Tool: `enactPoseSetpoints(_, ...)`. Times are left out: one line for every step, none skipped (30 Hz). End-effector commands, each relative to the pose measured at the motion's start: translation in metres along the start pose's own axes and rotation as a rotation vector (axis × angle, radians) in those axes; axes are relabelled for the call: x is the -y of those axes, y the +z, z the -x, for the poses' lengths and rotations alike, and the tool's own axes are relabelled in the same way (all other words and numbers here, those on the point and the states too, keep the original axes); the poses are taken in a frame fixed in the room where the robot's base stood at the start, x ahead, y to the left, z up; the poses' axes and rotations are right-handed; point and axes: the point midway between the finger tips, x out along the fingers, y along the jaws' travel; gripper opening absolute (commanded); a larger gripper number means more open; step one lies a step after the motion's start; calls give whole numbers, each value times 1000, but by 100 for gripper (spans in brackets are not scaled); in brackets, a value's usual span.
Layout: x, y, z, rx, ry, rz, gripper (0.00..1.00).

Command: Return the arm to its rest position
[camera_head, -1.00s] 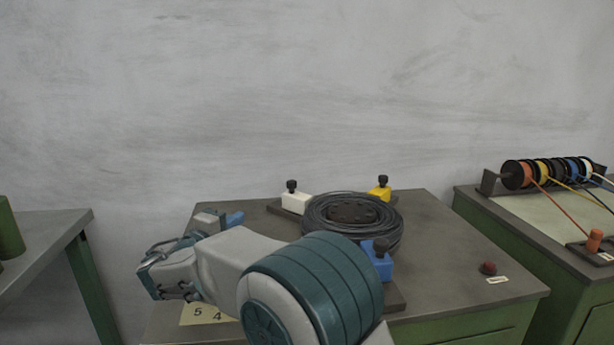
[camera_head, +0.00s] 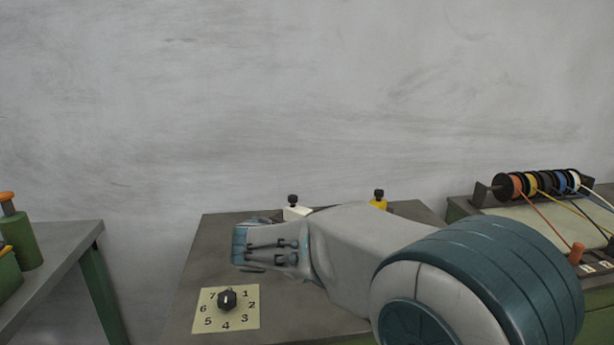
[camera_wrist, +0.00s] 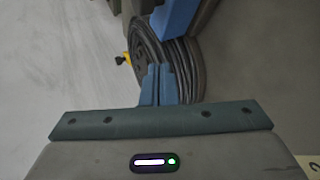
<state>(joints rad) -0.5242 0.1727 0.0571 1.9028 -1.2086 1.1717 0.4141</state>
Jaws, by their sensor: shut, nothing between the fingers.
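My arm stretches across the lower right of the head view. My gripper (camera_head: 247,248) is at its left end, above the bench and behind the numbered dial. In the wrist view the two blue-grey fingers (camera_wrist: 158,84) are together and empty. Beyond them lies a dark cable coil (camera_wrist: 184,62), apart from or near the fingertips; I cannot tell the exact gap. In the head view my arm hides the coil.
A black knob (camera_head: 227,299) sits on a numbered plate. A white block (camera_head: 297,213) and yellow block (camera_head: 378,204) stand at the bench's back. Wire spools (camera_head: 540,185) are at right, a green cylinder (camera_head: 22,240) at left. The wall (camera_head: 300,90) is behind.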

Motion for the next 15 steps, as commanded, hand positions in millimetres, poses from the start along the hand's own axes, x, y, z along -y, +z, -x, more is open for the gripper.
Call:
enactPoseSetpoints(-20, 32, 3, 47, -68, -39, 0)
enactPoseSetpoints(-22, 49, 3, 73, -114, -61, 0)
enactPoseSetpoints(-25, 72, 4, 104, -176, -92, 0)
enactPoseSetpoints(-26, 89, 6, 126, -223, -118, 0)
enactPoseSetpoints(-26, 105, 9, 147, -268, -146, 0)
enactPoseSetpoints(-26, 124, 13, 170, -329, -183, 0)
enactPoseSetpoints(-25, 138, 18, 186, -373, -215, 0)
enactPoseSetpoints(-24, 152, 22, 199, -417, -247, 0)
enactPoseSetpoints(-23, 168, 30, 216, -474, -292, 0)
enactPoseSetpoints(-21, 180, 36, 226, -515, -329, 0)
enactPoseSetpoints(-20, 191, 42, 236, -557, -366, 0)
enactPoseSetpoints(-18, 204, 51, 243, -609, -419, 0)
enactPoseSetpoints(-16, 213, 58, 249, -646, -459, 0)
enactPoseSetpoints(-14, 220, 65, 251, -681, -498, 0)
enactPoseSetpoints(-12, 229, 74, 253, -724, -551, 0)
